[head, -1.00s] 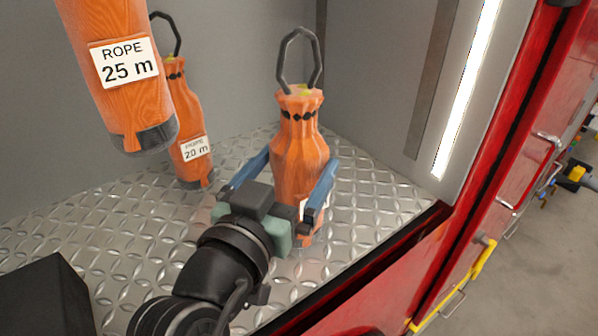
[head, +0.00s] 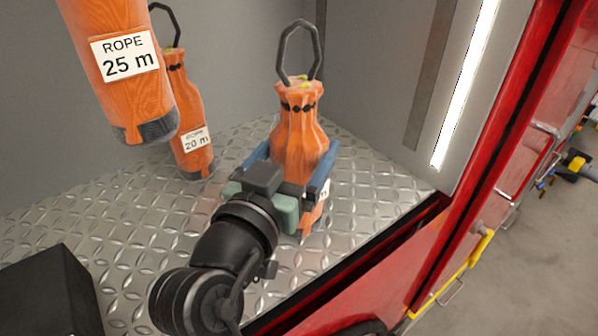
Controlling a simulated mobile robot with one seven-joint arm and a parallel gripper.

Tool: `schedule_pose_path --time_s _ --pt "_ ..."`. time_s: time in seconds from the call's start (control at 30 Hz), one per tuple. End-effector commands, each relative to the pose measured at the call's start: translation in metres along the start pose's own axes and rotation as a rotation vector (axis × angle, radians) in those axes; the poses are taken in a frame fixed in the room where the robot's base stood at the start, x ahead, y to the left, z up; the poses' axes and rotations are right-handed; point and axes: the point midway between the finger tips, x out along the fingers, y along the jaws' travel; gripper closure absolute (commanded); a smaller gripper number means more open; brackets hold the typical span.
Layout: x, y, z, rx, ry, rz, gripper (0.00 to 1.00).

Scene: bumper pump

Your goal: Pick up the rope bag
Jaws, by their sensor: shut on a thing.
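An orange rope bag (head: 300,135) with a dark carry loop on top stands upright near the compartment's front right corner. My gripper (head: 292,175) is around its lower body, one blue finger on each side, shut on it. The bag's label is mostly hidden behind the right finger. Whether its base touches the floor cannot be told, as my gripper hides part of it. A second orange bag labelled "ROPE 20 m" (head: 188,110) stands behind to the left. A third labelled "ROPE 25 m" (head: 120,75) is at the upper left, its top out of view.
The bags are in a grey-walled compartment with a diamond-plate floor (head: 110,225). A black box (head: 50,290) is at the lower left. The red vehicle edge and a bright light strip (head: 468,85) are on the right. Floor left of my gripper is clear.

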Motion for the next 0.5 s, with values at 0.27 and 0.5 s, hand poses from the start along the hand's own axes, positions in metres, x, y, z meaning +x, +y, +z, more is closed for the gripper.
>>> schedule_pose_path --time_s 0.27,0.5 --pt "0.000 0.000 -0.004 0.003 0.009 0.000 1.00" --pt "0.000 0.001 -0.017 0.005 0.013 0.000 1.00"
